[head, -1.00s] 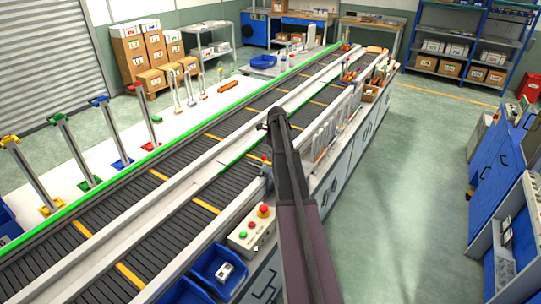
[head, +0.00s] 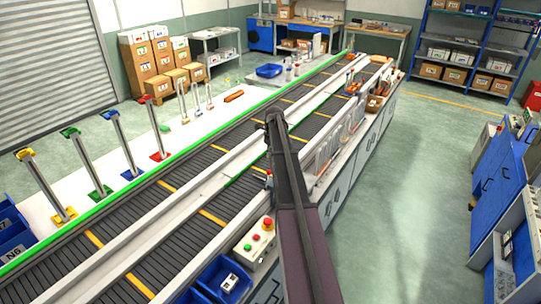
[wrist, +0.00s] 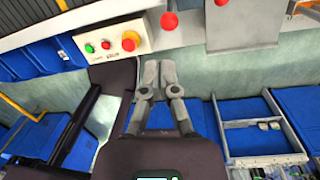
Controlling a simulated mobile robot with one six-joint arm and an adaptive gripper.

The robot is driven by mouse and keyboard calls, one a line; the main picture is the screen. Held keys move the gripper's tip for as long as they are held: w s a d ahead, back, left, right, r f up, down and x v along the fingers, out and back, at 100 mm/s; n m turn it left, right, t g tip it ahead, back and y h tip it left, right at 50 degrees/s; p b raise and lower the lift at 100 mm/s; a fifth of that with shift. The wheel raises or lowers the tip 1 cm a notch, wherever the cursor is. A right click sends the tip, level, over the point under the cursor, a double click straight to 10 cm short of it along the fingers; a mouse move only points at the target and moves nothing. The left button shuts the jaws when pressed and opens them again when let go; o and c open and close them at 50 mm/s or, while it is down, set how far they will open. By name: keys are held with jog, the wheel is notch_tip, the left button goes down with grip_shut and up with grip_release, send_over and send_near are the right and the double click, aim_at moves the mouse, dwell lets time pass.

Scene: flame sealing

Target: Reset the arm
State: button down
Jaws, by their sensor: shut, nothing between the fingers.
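My gripper (wrist: 158,78) shows in the wrist view with its two grey fingers closed together and nothing between them. It points toward a white control box with a red button (wrist: 130,41), a yellow-ringed button and a green button, but I cannot tell the distance. In the head view my arm reaches up the middle of the picture over the near side of the conveyor (head: 200,215). The gripper itself cannot be made out there.
The control box (head: 262,240) and a blue bin (head: 222,279) sit along the conveyor's near edge. Coloured stands (head: 91,164) line the far side. Blue cabinets (head: 500,180) stand at the right. The green floor (head: 400,190) between is clear.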

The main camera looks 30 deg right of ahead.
dwell(0.7)
jog(key=s+a+f+n+b, duration=0.2)
jog(key=s+a+n, duration=0.3)
jog(key=a+n, duration=0.5)
jog(key=s+a+f+n+b, duration=0.3)
jog(key=s+a+n, duration=0.25)
jog(key=a, duration=0.85)
jog(key=s+a+f+n+h+b, duration=0.1)
jog(key=s+a+f+n+b, duration=0.3)
jog(key=s+a+n, duration=1.2)
jog(key=shift+s+a+n+g, duration=0.15)
jog(key=shift+a+n+g, duration=0.15)
jog(key=shift+n, duration=0.75)
jog(key=shift+f, duration=0.1)
